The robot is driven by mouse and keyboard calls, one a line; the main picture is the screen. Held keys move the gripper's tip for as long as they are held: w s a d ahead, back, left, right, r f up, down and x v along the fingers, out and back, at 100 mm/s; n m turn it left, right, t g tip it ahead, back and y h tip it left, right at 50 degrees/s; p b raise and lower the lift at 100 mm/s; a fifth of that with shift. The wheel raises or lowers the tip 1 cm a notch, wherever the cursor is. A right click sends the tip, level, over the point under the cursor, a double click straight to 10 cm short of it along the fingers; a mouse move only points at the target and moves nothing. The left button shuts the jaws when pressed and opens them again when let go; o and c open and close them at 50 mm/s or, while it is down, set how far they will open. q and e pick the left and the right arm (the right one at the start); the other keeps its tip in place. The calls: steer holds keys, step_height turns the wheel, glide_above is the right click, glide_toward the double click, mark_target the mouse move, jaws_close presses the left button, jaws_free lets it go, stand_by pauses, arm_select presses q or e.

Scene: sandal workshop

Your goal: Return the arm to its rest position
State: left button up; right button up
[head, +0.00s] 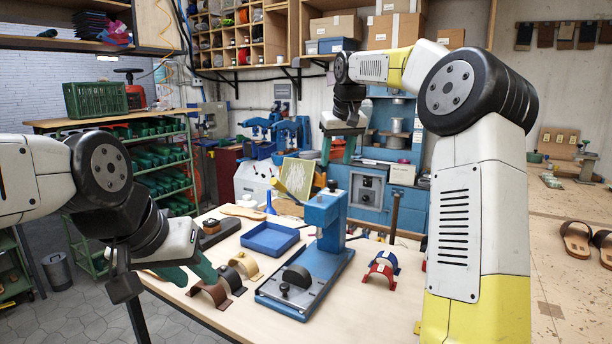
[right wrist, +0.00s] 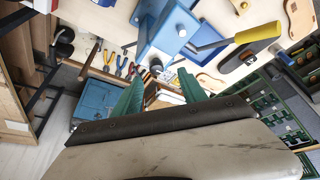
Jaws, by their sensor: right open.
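My right gripper (head: 338,150) is raised in the head view, above and behind the blue press (head: 325,225) on the workbench. Its green fingers are apart, and they also show in the right wrist view (right wrist: 160,88) with nothing held between them. The press, with its yellow-handled lever, lies beyond the fingers there. My left gripper (head: 198,277) is low over the bench's left side, near the brown curved strap piece (head: 210,293). Its green fingertips look apart, with nothing seen between them.
The workbench (head: 350,310) also bears a blue tray (head: 270,238), several curved strap pieces and a blue cone-tipped bottle (head: 270,205). A blue machine cabinet (head: 385,190) stands behind. A green rack (head: 160,165) is at the left. Sandals (head: 577,240) lie on the surface at right.

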steer(key=s+a, duration=0.2)
steer(key=s, duration=1.5)
steer(key=s+f+m, duration=0.1)
steer(key=s+f, duration=0.4)
steer(key=s, duration=0.5)
steer(key=s+d+f+m+t+y, duration=0.1)
steer(key=s+f, duration=0.4)
steer(key=s, duration=0.4)
steer(key=shift+s+t, duration=0.3)
steer(key=shift+s, duration=0.05)
